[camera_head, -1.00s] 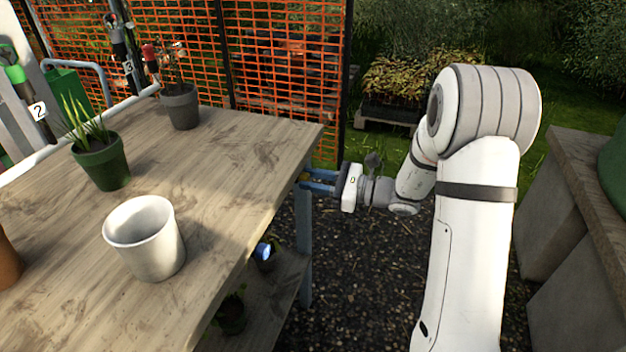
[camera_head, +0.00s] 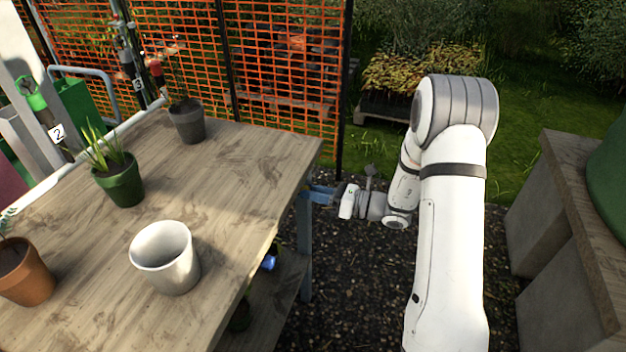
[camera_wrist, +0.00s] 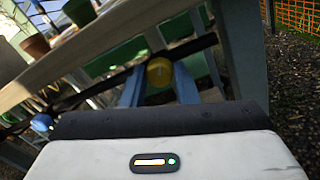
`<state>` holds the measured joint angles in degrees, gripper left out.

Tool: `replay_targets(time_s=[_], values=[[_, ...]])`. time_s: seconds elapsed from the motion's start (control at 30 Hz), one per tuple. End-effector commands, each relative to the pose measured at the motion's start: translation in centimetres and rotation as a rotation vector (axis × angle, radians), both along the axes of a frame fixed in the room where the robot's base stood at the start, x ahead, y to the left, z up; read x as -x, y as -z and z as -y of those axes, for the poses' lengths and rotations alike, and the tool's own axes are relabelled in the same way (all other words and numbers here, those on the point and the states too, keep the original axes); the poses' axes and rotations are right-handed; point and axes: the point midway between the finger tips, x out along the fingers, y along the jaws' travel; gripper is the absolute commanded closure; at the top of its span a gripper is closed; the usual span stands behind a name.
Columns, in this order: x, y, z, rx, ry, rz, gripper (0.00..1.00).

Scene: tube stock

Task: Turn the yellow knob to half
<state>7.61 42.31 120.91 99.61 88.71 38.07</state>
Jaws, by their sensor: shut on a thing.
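The yellow knob (camera_wrist: 160,72) shows in the wrist view as a round yellow face under the table's edge, on a dark pipe or rail. A faint mark is on its face, too small to read as a setting. My gripper (camera_head: 316,193) is at the table's far right corner, just below the top. Its two blue fingers stand on either side of the knob in the wrist view and are shut on it. In the head view the knob is hidden behind the table corner and the fingers.
The wooden table (camera_head: 225,185) bears a white pot (camera_head: 170,265), a green pot (camera_head: 122,185), a grey pot (camera_head: 188,125) and a terracotta pot (camera_head: 25,275). A table leg (camera_head: 304,245) stands close to my gripper. Orange netting (camera_head: 285,75) is behind. A stone block (camera_head: 555,195) stands right.

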Motion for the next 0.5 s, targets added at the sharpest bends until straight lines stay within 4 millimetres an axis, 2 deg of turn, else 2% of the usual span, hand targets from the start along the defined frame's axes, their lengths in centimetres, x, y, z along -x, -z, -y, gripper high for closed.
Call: replay_targets(time_s=[0.03,0.5], values=[[-0.07,-0.66,0.12,-0.016,0.004,-0.043,0.96],[-0.04,-0.46,0.13,-0.168,0.005,-0.463,0.96]])
